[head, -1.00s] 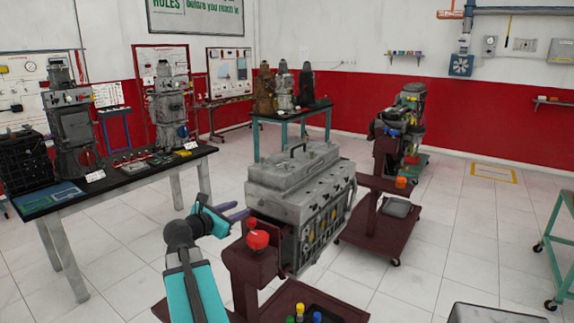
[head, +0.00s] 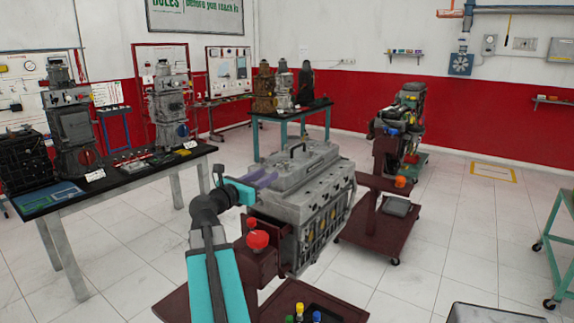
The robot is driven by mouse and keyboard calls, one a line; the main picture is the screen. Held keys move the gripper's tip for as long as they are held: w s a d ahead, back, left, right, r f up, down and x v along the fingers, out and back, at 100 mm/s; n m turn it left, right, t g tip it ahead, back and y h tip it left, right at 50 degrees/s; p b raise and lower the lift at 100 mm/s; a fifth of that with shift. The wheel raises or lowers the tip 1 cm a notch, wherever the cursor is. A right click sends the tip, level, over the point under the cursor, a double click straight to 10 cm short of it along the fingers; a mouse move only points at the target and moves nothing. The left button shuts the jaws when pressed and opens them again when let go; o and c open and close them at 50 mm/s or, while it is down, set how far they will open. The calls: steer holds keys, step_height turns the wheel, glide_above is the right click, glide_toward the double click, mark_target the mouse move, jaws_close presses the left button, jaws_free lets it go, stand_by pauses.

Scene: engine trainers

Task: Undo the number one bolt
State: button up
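A grey engine (head: 325,208) with a handled cover on top sits on a dark red wheeled stand in the middle of the head view. Its bolts are too small to tell apart, so I cannot make out the number one bolt. My gripper (head: 271,176), with purple fingers on a teal body, is at the near left upper side of the engine, in front of its cover in the picture. Whether the fingers touch the engine does not show. I cannot tell whether they are apart or closed. No held object is visible.
A red knob (head: 257,239) on the stand is close to my arm. Small coloured pieces (head: 300,311) are at the stand's front. A workbench (head: 150,168) with engine units is at left. Another engine (head: 400,125) on a stand is behind right.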

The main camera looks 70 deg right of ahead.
mark_target(285, 165)
steer(key=p+x, duration=0.2)
steer(key=x, duration=1)
steer(key=shift+s+d+p, duration=0.1)
steer(key=shift+d+p, duration=0.25)
steer(key=shift+d, duration=0.05)
jaws_close()
